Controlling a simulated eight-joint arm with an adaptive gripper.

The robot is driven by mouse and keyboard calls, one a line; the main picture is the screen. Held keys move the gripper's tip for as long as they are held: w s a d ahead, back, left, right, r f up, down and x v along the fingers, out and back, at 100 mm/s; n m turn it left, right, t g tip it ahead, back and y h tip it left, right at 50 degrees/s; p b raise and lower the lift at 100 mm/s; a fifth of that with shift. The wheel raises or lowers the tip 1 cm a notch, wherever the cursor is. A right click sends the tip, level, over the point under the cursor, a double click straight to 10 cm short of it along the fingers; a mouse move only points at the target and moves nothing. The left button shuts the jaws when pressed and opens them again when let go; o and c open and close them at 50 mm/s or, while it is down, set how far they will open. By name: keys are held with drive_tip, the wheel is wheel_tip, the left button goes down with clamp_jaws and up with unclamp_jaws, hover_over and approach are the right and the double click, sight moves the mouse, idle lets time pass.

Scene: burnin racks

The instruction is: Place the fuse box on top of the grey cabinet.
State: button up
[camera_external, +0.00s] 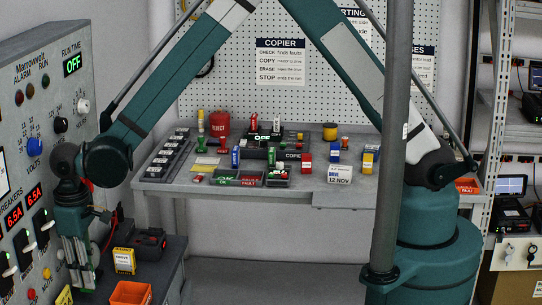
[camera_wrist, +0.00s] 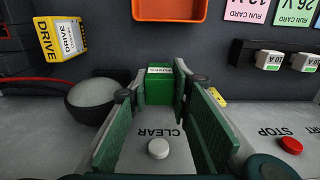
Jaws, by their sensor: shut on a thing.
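A small green box with a white label, likely the fuse box (camera_wrist: 160,88), sits between the fingertips of my gripper (camera_wrist: 163,92) in the wrist view. The gripper is shut on it. In the external view my gripper (camera_external: 80,262) points down at the lower left, close in front of the control panel; the green box is not clearly visible there. A low dark grey cabinet (camera_external: 172,272), which seems to be the grey cabinet, stands just right of the gripper. Whether the box touches any surface cannot be told.
On the low cabinet are a yellow DRIVE box (camera_external: 124,260), an orange bin (camera_external: 131,292) and a dark device (camera_external: 149,241). The control panel (camera_external: 30,120) with knobs and breakers rises at left. A cluttered workbench (camera_external: 340,200) stands behind.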

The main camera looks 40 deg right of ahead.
wheel_tip(320, 180, down, 2)
drive_tip(key=shift+w+a+f, duration=0.15)
drive_tip(key=shift+f, duration=0.25)
drive_tip(key=shift+f, duration=0.2)
drive_tip(key=o, duration=0.9)
drive_tip(key=shift+r, duration=0.15)
drive_tip(key=shift+r, duration=6.1)
drive_tip(key=shift+w, duration=0.1)
